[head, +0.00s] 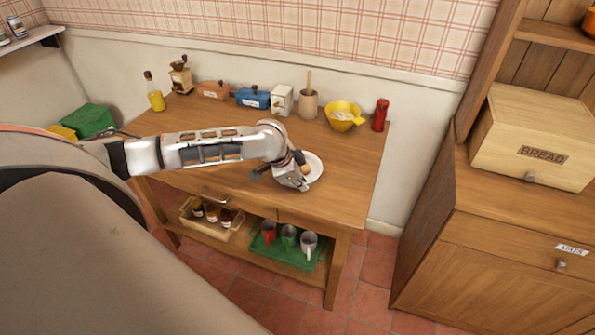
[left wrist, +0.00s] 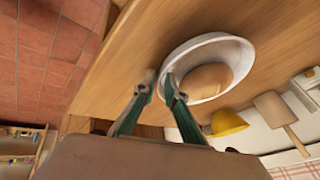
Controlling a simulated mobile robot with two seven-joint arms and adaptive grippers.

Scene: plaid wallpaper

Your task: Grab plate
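A white plate (head: 316,163) lies near the front of the wooden table, with a brown, rounded, bread-like item (left wrist: 208,82) on it. My left gripper (head: 303,187) reaches down at the plate's front edge and hides part of it. In the left wrist view, the plate (left wrist: 238,50) is large. The two fingertips of my left gripper (left wrist: 161,86) are close together, one on each side of the plate's near rim, and look shut on it. The plate seems to rest on the table. My right gripper is not in view.
A cabinet with a bread box (head: 533,135) stands right. The tabletop right of the plate is clear.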

